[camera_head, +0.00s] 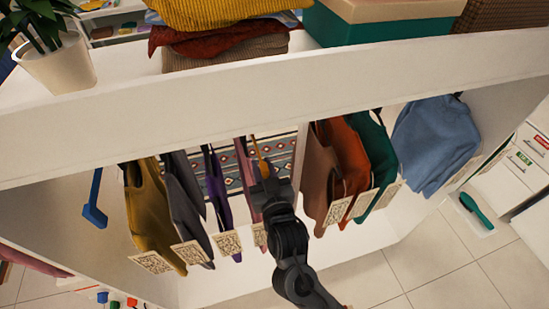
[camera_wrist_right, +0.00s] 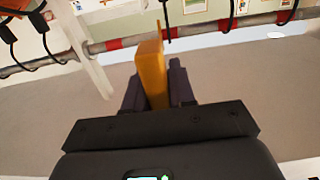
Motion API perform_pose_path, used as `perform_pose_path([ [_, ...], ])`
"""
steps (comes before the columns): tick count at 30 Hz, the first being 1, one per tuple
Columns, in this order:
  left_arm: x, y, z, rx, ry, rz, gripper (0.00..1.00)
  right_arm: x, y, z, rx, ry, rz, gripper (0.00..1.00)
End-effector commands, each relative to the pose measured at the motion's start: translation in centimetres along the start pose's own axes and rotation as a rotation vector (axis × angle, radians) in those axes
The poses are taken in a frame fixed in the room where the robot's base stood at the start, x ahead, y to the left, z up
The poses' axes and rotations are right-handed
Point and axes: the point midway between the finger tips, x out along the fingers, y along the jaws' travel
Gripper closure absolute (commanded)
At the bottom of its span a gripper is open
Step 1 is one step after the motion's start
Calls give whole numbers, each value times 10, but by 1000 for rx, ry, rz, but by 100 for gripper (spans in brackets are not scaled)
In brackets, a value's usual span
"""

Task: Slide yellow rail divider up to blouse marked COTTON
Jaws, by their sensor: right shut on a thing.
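The yellow rail divider (camera_head: 259,152) shows as a thin yellow strip in the head view, just right of a mauve garment (camera_head: 246,185). In the right wrist view it is a yellow upright plate (camera_wrist_right: 152,72) at the rail (camera_wrist_right: 200,30). My right gripper (camera_wrist_right: 156,92) is shut on the divider, with one dark finger on each side. It also shows in the head view (camera_head: 266,176). Hanging garments carry white code tags; no COTTON wording is readable, so I cannot tell which blouse is marked. My left gripper is not in view.
Mustard (camera_head: 152,215), grey (camera_head: 186,195) and purple (camera_head: 218,190) garments hang left of the divider. A white upright panel (camera_head: 299,165) stands to its right, with brown, orange (camera_head: 345,155), teal and blue (camera_head: 435,145) garments beyond. A blue hook-like piece (camera_head: 94,205) hangs far left.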

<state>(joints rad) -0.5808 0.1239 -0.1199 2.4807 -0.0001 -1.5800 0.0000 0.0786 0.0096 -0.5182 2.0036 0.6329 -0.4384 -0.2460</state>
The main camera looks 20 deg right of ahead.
Motion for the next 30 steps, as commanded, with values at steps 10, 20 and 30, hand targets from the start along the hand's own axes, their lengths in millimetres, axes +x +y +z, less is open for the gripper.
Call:
perform_pose_path([
  [10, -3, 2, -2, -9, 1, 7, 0, -1, 0, 0, -1, 1, 15, 100],
  [20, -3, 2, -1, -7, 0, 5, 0, -1, 1, 1, 0, 1, 15, 55],
  [30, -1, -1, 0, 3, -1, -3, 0, -7, 0, 2, 1, 0, 14, 55],
])
